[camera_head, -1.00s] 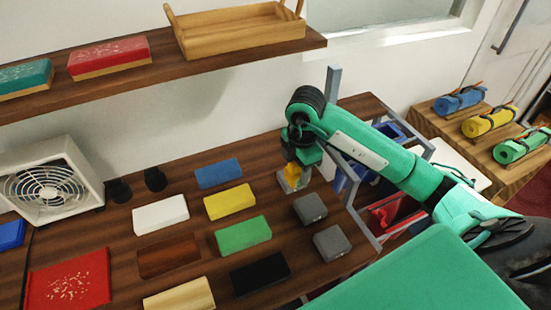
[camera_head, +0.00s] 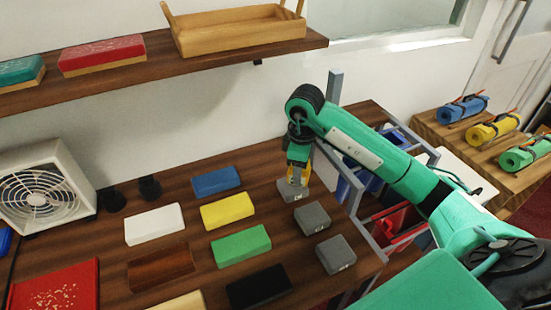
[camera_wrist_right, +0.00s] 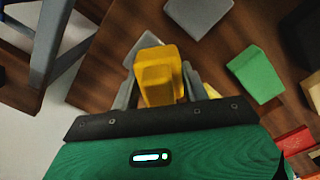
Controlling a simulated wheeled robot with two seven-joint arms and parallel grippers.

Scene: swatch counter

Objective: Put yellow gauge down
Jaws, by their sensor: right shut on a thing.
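My right gripper (camera_head: 296,179) is shut on the yellow gauge (camera_head: 298,172). The gauge is small, and the fingers cover part of it. In the right wrist view the yellow gauge (camera_wrist_right: 160,80) sits between the two grey fingers. The gauge is over the rear one of three grey blocks (camera_head: 291,192), near the counter's right side. I cannot tell whether it touches that block. In the right wrist view a grey block (camera_wrist_right: 142,46) shows partly behind the gauge. My left gripper is not in view.
Other grey blocks (camera_head: 312,217) and (camera_head: 335,253) stand in front. Blue (camera_head: 216,181), yellow (camera_head: 228,210), green (camera_head: 240,245) and black (camera_head: 259,287) swatches lie left on the dark wooden counter. A shelf with a wooden tray (camera_head: 240,38) hangs above. A grey post (camera_head: 335,90) stands behind my arm.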

